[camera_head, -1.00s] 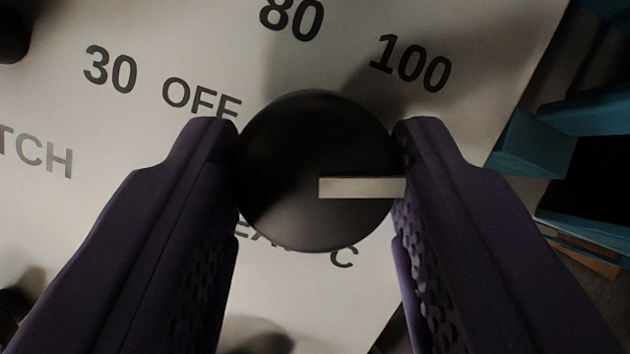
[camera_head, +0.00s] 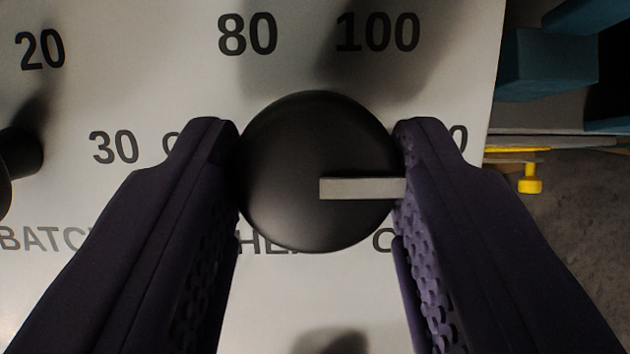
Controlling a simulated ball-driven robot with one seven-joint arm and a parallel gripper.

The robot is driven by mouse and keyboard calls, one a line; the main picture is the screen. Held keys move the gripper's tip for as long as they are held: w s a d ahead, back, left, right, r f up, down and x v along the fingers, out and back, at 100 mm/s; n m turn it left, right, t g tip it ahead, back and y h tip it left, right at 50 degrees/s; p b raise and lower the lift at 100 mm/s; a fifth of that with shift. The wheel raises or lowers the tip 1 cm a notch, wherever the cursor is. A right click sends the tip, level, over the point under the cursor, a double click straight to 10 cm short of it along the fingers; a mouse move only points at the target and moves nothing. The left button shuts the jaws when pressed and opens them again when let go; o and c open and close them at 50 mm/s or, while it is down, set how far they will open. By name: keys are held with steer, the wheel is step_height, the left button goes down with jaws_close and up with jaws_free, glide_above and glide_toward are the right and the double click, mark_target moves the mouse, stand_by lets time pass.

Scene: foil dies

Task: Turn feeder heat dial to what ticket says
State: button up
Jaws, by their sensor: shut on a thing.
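The heat dial (camera_head: 290,150) is a round black knob on a pale panel (camera_head: 270,315). Its light grey pointer bar (camera_head: 355,188) points to the right in the picture. My gripper (camera_head: 318,165) is shut on the dial, one purple finger on each side. The marks 80 (camera_head: 248,35) and 100 (camera_head: 378,33) show above the dial. Left of it, the OFF mark is mostly behind the left finger. A mark ending in 0 (camera_head: 459,138) shows right of the right finger, its front digits hidden. The lettering below is partly covered. No ticket is in view.
Another black knob (camera_head: 18,165) is at the left edge, near the marks 20 (camera_head: 40,50) and 30 (camera_head: 115,147) and the word BATCH. Right of the panel's edge are teal blocks (camera_head: 550,70), a small yellow part (camera_head: 529,180) and a grey floor (camera_head: 570,260).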

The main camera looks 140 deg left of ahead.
steer(key=o, duration=1)
steer(key=shift+o, duration=0.2)
steer(key=p+v, duration=0.3)
steer(key=v, duration=0.4)
steer(key=shift+s+r, duration=0.2)
steer(key=shift+r, duration=0.05)
steer(key=shift+a, duration=0.15)
